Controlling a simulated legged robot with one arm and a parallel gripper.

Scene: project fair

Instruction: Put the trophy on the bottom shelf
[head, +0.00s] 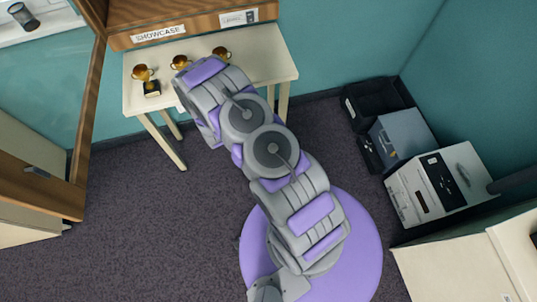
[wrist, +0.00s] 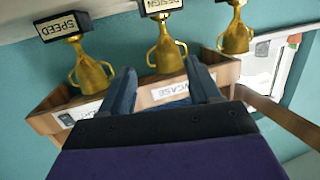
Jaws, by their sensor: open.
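Three gold trophies stand on a pale table (head: 262,62) in the head view: a left one (head: 143,74), a middle one (head: 180,62) and a right one (head: 221,53). The wrist view is upside down and shows a SPEED trophy (wrist: 90,72), a DESIGN trophy (wrist: 166,52) and a third trophy (wrist: 236,38) with a partly cut-off label. My gripper (wrist: 160,74) is open and empty, with the DESIGN trophy framed beyond its fingers. In the head view my arm hides the gripper.
An open wood-framed door (head: 92,100) stands at the left. Black bins (head: 375,102), a grey box (head: 402,137) and a white box (head: 440,180) sit along the right wall. A pale cabinet (head: 460,270) is at lower right. Carpet at lower left is clear.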

